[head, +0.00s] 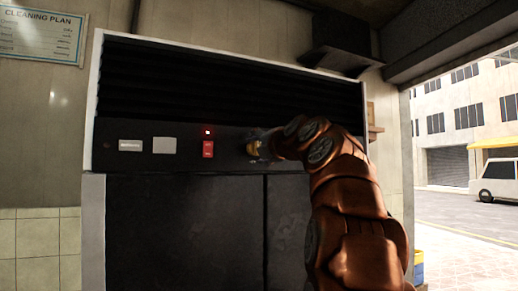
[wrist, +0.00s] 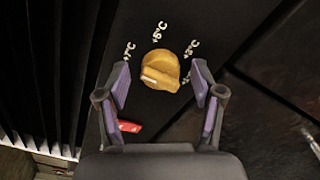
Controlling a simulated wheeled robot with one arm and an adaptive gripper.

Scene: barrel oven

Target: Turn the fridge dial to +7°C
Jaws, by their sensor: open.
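The yellow fridge dial (wrist: 162,66) sits on the black panel in the wrist view. Its raised grip has a white mark at the lower left end. Printed labels arc around it: +7°C (wrist: 128,51) on the left, what looks like +5°C (wrist: 160,32) above, and +3°C (wrist: 192,48) on the right. My gripper (wrist: 160,76) is open, with one finger on each side of the dial; gaps show between fingers and dial. In the head view, the dial (head: 253,148) is a small yellow patch, mostly hidden by my gripper (head: 262,146).
The fridge (head: 185,220) has a red switch (head: 208,149) with a lit red light (head: 207,132), left of the dial. A small display (head: 130,145) and grey square (head: 164,145) are farther left. Black slats are above; dark doors below.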

